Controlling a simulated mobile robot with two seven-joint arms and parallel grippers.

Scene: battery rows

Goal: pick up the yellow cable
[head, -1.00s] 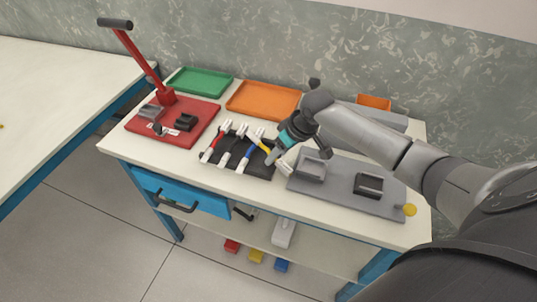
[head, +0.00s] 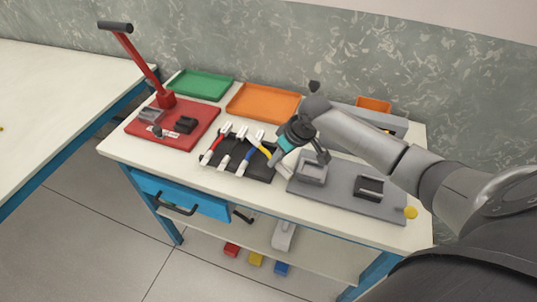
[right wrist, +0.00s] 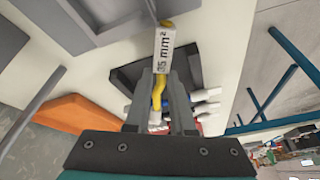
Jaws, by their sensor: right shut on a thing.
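The yellow cable (head: 265,150) has white ends and lies at the right side of a dark mat (head: 262,175), at the right of the row of cables. My right gripper (head: 276,158) is over it. In the right wrist view the yellow cable (right wrist: 158,88) runs between the two fingers of my right gripper (right wrist: 160,82), which is shut on it. A white end marked "35 mm²" (right wrist: 165,50) sticks out past the fingertips. In the head view the gripper hides part of the cable, and I cannot tell whether it is clear of the mat. My left gripper is not in view.
Red (head: 214,146) and blue (head: 247,157) cables lie on the mat, with another between them. An orange tray (head: 262,102), a green tray (head: 200,84) and a red press (head: 166,97) stand behind and left.

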